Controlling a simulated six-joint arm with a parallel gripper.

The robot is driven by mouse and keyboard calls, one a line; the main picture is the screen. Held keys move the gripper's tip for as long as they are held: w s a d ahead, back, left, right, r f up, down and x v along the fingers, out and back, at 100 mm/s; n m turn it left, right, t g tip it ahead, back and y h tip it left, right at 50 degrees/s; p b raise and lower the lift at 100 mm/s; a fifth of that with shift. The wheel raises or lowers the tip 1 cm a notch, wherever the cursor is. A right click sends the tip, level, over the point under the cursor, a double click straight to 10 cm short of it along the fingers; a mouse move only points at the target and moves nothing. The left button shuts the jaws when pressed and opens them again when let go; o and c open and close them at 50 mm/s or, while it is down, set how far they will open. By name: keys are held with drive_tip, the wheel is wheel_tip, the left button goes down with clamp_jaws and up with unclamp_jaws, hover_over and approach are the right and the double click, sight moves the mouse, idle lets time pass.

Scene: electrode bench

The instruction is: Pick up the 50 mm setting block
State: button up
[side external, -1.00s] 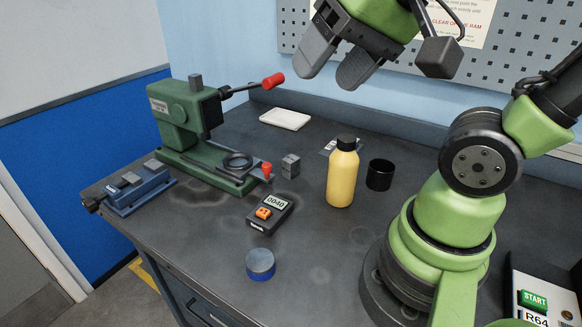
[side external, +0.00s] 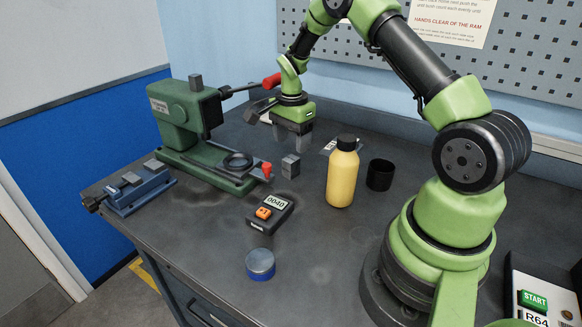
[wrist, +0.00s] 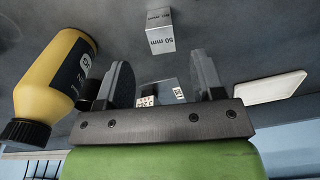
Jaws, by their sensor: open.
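The 50 mm setting block (side external: 290,166) is a small grey metal block standing on the bench between the green press and the yellow bottle. In the wrist view the block (wrist: 160,42), marked "50 mm", lies beyond the fingertips, roughly in line with the gap between them. My gripper (side external: 291,145) points down above the bench, behind the block and apart from it. Its two fingers (wrist: 162,75) are spread in the wrist view, with no object held between them.
A green press (side external: 180,115) with a red-knobbed lever stands left of the block. A yellow bottle (side external: 342,178) and black cup (side external: 380,175) stand right. A counter box (side external: 270,212), blue-rimmed puck (side external: 260,263) and blue vise (side external: 138,188) are nearer. A white pad (wrist: 270,88) lies behind.

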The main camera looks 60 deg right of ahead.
sight(291, 159)
wheel_tip(291, 159, down, 8)
drive_tip(key=shift+w+f, duration=0.15)
drive_tip(key=shift+f, duration=0.05)
drive_tip(key=shift+r, duration=0.1)
clamp_jaws()
idle(0.3)
